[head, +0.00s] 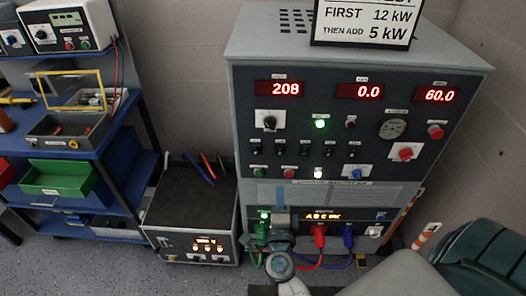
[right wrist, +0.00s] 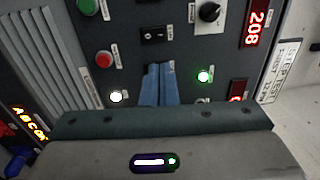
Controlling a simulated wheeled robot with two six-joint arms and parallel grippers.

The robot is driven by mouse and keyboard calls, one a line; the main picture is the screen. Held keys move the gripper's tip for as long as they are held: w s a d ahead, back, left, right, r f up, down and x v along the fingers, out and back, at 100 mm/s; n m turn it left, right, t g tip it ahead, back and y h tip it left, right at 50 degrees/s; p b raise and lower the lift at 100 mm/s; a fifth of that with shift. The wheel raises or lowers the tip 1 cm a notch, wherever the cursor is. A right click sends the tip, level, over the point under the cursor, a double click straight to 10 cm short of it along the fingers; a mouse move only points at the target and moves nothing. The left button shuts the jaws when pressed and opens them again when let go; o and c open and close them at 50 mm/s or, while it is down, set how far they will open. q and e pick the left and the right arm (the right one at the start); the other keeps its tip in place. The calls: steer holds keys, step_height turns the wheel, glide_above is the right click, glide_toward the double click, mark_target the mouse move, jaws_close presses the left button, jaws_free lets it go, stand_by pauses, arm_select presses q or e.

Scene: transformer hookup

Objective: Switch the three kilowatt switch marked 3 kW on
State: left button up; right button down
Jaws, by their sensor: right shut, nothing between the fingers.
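The grey cabinet's dark front panel (head: 360,100) carries a row of small black switches (head: 303,148) in the head view. Their labels are too small to read, so I cannot tell which is marked 3 kW or how its lever stands. My right gripper (head: 281,192) is in front of the lower panel in the head view. In the right wrist view its blue fingers (right wrist: 160,85) are shut and empty, pointing at the panel beside one black switch (right wrist: 154,35). The fingers hide the panel behind them; I cannot tell whether they touch it. My left gripper is out of view.
Red displays (head: 360,91) read 208, 0.0 and 60.0. A green lamp (right wrist: 203,76), white lamp (right wrist: 115,97) and red button (right wrist: 103,60) lie near the fingers. Coloured plugs (head: 320,232) with cables sit below. A blue shelf (head: 100,150) stands left.

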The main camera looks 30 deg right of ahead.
steer(key=shift+s+r, duration=0.1)
steer(key=shift+r, duration=0.05)
steer(key=p, duration=0.5)
glide_toward(280, 148)
steer(key=x, duration=0.5)
steer(key=shift+d+r, duration=0.1)
steer(key=shift+r, duration=0.05)
steer(key=shift+x, duration=0.9)
steer(key=shift+r+p, duration=0.15)
steer(key=shift+p, duration=0.2)
